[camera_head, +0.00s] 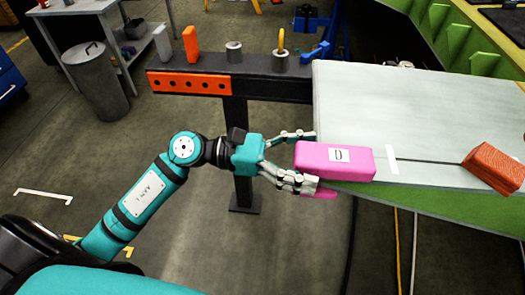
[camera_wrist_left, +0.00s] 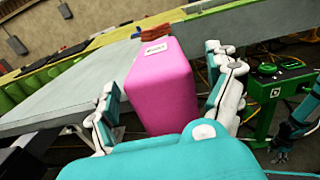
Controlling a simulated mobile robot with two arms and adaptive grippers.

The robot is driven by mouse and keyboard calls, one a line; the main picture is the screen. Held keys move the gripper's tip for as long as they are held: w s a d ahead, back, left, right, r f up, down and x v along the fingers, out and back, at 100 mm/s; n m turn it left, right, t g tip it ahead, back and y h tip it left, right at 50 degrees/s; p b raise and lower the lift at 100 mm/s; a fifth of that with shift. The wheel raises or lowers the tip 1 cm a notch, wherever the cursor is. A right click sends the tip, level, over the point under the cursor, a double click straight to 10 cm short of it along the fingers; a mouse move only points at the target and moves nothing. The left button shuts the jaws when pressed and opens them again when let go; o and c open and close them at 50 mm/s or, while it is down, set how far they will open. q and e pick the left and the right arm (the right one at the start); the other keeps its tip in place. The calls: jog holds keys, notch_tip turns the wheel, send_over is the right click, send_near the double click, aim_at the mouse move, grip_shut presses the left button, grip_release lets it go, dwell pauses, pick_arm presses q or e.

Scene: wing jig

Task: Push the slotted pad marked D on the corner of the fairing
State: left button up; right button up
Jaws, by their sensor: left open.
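The slotted pad marked D is a pink block (camera_head: 307,161) with a white label on top. It sits at the near left corner of the pale fairing (camera_head: 440,100), and a bit of pink shows below the panel edge. In the left wrist view the pad (camera_wrist_left: 165,90) stands between the fingers. My left gripper (camera_head: 302,160) is open, with one finger on each side of the pad's left end. I cannot tell whether the fingers touch it. The pad's slot is hidden.
An orange-brown block (camera_head: 494,167) lies on the fairing at the right, by a dark line. A dark beam (camera_head: 275,88) behind my gripper carries an orange plate (camera_head: 189,83) and several small items. A bin (camera_head: 95,80) stands at the left.

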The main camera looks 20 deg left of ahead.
pick_arm(q)
jog(key=v, duration=1)
jog(key=shift+a, duration=0.25)
